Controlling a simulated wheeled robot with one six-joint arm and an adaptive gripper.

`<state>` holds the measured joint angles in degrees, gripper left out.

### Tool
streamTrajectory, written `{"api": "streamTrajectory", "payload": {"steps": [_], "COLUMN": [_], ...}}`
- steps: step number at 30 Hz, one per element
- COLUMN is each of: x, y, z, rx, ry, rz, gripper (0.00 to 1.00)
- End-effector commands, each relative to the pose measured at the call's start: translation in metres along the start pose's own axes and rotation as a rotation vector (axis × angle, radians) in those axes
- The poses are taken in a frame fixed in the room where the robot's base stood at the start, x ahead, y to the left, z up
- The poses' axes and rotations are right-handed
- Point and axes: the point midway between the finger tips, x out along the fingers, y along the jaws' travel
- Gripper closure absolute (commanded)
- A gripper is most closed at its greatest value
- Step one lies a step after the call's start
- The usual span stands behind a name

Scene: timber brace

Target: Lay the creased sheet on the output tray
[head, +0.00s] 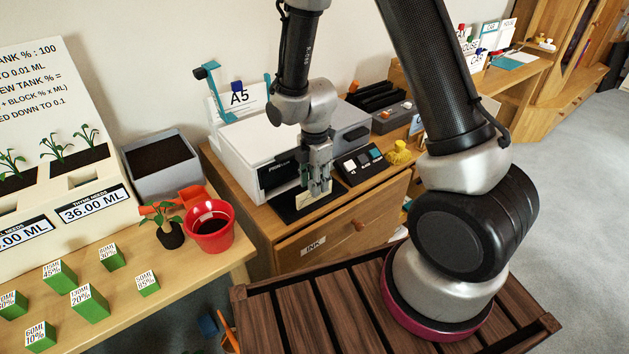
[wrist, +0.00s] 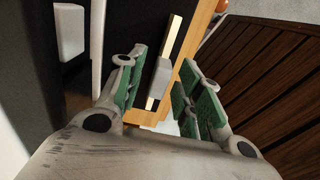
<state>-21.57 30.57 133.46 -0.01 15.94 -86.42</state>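The output tray (head: 284,207) is a flat black plate in front of the white printer. A small cream piece, which looks like the creased sheet (head: 313,203), lies on or just over the tray under my gripper (head: 320,186). In the wrist view it seems to be the narrow cream strip (wrist: 171,42) with a grey raised part, near the wooden edge. My gripper (wrist: 162,98) is open there, its green-padded fingers spread wide apart. The sheet shows between and beyond the fingertips, with no clear contact. The fingers hide part of it in the head view.
The printer (head: 240,150) stands right behind the tray. A dark button panel (head: 362,165) and a yellow object (head: 398,153) are to the right. A red pot (head: 209,227) is at the left. The drawer knob (head: 358,225) sticks out below the tray.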

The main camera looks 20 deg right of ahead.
Motion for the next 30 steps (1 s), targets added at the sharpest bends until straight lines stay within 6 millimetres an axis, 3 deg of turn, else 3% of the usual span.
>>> {"api": "streamTrajectory", "payload": {"steps": [5, 8, 21, 30], "x": [-0.005, -0.019, -0.109, -0.126], "y": [0.0, 0.001, 0.001, -0.001], "z": [0.0, 0.0, 0.0, 0.001], "rx": [0.0, 0.0, 0.0, 0.014], "ry": [0.0, 0.0, 0.0, 0.0], "rz": [0.002, 0.004, 0.004, 0.004], "gripper": [0.65, 0.65, 0.65, 0.65]}}
